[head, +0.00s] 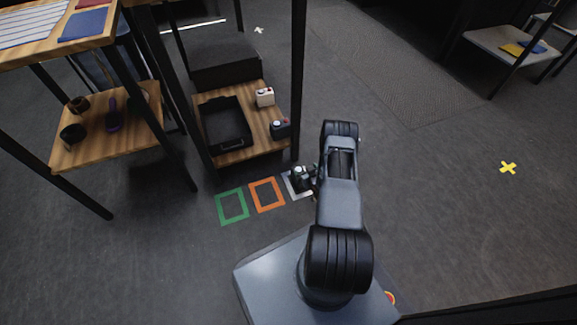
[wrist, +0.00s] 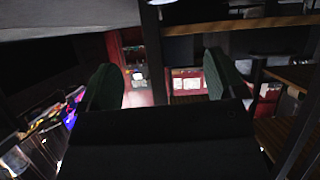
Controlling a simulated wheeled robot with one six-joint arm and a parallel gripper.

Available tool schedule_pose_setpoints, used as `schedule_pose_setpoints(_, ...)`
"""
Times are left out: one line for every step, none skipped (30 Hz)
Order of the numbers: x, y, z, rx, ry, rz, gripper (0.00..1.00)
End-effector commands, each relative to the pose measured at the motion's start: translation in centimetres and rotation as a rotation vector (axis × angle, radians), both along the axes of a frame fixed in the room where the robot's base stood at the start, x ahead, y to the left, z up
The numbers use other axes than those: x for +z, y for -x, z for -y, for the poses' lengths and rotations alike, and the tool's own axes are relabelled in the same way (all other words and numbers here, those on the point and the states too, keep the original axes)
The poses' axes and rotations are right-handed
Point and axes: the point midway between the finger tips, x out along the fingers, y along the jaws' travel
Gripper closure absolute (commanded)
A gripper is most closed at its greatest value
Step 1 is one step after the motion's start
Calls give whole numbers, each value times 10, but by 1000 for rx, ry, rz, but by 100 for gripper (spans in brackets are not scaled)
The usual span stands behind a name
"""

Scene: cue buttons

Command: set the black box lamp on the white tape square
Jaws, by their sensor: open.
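The black box lamp (head: 298,173), a small dark box with a pale top, appears to stand on the white tape square (head: 305,196) in the head view. My arm and gripper cover part of both, so I cannot tell exactly how it sits within the outline. My gripper (head: 314,184) is low over the floor, just right of the lamp and close to it; contact cannot be told. In the wrist view the two green-padded fingers of my gripper (wrist: 163,82) stand wide apart with nothing seen between them. The lamp cannot be made out there.
Orange (head: 266,194) and green (head: 231,206) tape squares lie left of the white one. Behind them a wooden shelf (head: 238,154) holds a black tray (head: 224,124), a white button box (head: 265,97) and a dark button box (head: 280,127). Open floor lies right, with a yellow cross (head: 507,168).

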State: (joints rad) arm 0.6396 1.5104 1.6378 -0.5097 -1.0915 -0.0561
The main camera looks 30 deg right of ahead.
Motion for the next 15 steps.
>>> schedule_pose_setpoints(30,-21,3,10,23,-27,11)
schedule_pose_setpoints(44,-29,3,11,31,-54,11)
schedule_pose_setpoints(66,-41,2,13,44,-91,11)
schedule_pose_setpoints(83,-48,1,11,52,-120,11)
schedule_pose_setpoints(100,-54,-2,12,59,-149,11)
schedule_pose_setpoints(124,-61,-6,10,67,-185,11)
schedule_pose_setpoints(141,-64,-11,7,71,-211,11)
schedule_pose_setpoints(159,-67,-16,4,74,-237,11)
schedule_pose_setpoints(182,-68,-24,0,77,-273,11)
schedule_pose_setpoints(200,-68,-30,-2,79,-298,11)
schedule_pose_setpoints(217,-67,-37,-5,79,-322,11)
schedule_pose_setpoints(239,-63,-48,-8,77,-355,11)
schedule_pose_setpoints(256,-59,-56,-12,75,-380,11)
schedule_pose_setpoints(272,-54,-65,-14,72,-402,11)
schedule_pose_setpoints(293,-45,-77,-16,67,-433,11)
